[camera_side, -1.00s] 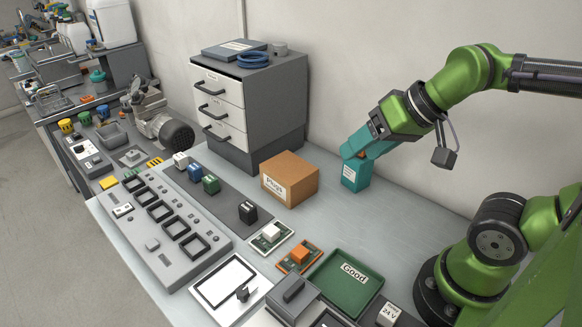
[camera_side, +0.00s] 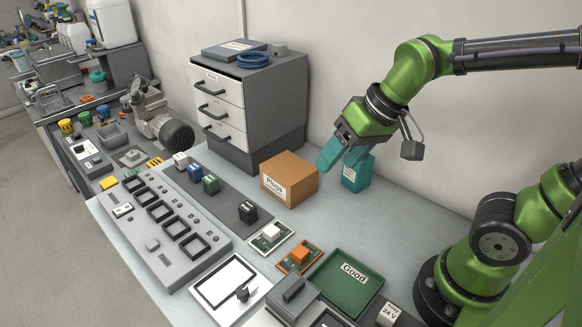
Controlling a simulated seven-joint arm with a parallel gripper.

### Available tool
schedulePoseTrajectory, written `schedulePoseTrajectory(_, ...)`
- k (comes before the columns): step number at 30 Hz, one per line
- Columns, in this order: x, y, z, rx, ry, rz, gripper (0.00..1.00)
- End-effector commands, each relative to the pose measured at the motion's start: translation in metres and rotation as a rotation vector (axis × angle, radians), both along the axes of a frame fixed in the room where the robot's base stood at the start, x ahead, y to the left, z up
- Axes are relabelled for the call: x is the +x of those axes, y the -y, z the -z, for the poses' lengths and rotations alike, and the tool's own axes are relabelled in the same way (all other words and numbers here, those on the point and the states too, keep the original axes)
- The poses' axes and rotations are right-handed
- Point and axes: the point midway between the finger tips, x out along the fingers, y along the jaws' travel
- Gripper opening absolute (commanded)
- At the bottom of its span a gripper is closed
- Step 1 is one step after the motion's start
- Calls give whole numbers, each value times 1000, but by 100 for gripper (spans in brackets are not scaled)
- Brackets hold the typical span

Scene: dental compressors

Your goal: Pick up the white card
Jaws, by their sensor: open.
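A small card with a white block on it (camera_side: 271,235) lies flat on the bench, left of the orange card (camera_side: 299,257). It is fully in view and nothing touches it. My gripper (camera_side: 337,164) has teal fingers, which are spread open with nothing seen between them. It hangs over the back of the bench, beyond and to the right of the white card, clearly apart from it.
A brown "Plugs" box (camera_side: 290,179) stands between my gripper and the drawer cabinet (camera_side: 252,104). A green "Good" tray (camera_side: 345,282) lies right of the cards. Black, green and blue blocks stand on a dark strip at left. The bench right of the brown box is clear.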

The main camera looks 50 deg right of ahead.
Motion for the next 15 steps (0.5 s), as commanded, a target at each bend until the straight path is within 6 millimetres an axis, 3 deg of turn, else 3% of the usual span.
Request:
schedulePoseTrajectory(9, 74, -54, 39, -151, -289, -197, 62)
schedulePoseTrajectory(15, 106, -73, 56, -235, -387, -247, 62)
